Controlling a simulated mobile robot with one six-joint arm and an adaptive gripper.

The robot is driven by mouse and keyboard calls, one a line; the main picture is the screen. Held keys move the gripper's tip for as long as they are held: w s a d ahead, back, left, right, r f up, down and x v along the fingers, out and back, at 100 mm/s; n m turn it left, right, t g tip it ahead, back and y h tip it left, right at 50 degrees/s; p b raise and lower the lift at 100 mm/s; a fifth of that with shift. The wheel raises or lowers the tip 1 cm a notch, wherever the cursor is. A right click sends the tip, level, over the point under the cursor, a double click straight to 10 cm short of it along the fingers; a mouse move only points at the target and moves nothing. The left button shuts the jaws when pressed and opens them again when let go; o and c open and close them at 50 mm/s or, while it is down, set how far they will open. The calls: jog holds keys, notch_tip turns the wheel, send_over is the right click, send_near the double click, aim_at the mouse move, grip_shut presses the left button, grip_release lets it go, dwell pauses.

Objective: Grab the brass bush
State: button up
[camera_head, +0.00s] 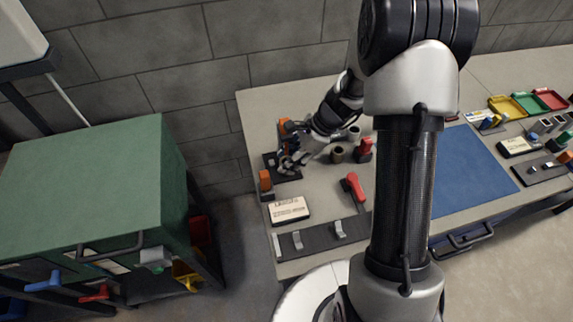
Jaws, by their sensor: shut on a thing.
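My gripper (289,161) is at the far left part of the grey workbench (302,240), low over a dark base plate (270,160) with an orange and blue upright fixture (288,128). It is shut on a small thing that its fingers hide. I cannot make out whether this is the brass bush. A short brown cylinder (338,154) stands on the bench to the right of the gripper, apart from it. A paler cylinder (354,132) stands just behind that one.
A red-topped part (365,148) and a red-handled tool (355,187) are right of the gripper. An orange block (265,181), a label plate (289,209) and a dark strip with metal clips (320,236) lie in front. A green cabinet (95,190) stands left, across a gap.

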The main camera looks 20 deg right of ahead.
grip_shut()
